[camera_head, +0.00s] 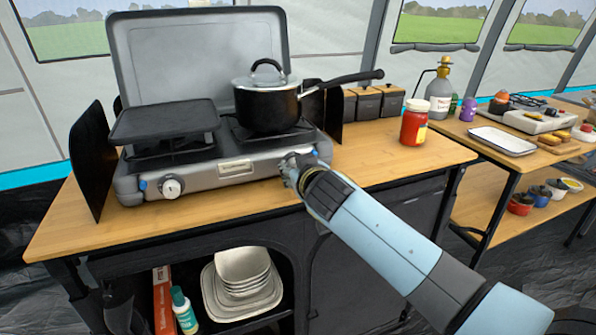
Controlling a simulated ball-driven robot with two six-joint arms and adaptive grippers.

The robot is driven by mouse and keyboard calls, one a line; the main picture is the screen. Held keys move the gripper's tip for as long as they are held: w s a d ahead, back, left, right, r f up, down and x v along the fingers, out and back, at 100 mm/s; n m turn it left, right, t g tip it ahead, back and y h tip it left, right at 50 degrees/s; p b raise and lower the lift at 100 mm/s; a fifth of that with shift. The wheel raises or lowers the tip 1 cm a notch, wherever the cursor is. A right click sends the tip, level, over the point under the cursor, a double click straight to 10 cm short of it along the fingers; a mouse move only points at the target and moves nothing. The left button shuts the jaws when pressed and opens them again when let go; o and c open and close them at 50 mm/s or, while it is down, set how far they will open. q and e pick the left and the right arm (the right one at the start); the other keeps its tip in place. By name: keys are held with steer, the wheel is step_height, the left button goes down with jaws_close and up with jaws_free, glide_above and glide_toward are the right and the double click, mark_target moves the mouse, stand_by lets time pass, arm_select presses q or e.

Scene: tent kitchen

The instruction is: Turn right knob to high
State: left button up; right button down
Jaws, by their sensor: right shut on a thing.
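A grey two-burner camp stove (214,181) with its lid up stands on the wooden counter. Its left knob (171,186) is white and in plain view on the front panel. My right gripper (293,166) is at the right end of the stove's front, shut at the place of the right knob. The right knob is hidden behind the gripper, so its setting cannot be seen. A black pot (267,107) with a lid sits on the right burner, its handle pointing right. A black griddle (165,121) lies on the left burner. My left gripper is not in view.
A red jar (414,122) stands on the counter right of the stove, with dark canisters (369,102) behind it. Black wind screens (92,160) flank the stove. A side table holds a white tray (502,141) and a gas bottle (440,94). The counter's front right is clear.

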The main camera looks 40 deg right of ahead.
stand_by(0.4)
steer(key=c, duration=1.2)
jaws_free()
steer(key=v, duration=1.2)
steer(key=shift+a, duration=0.15)
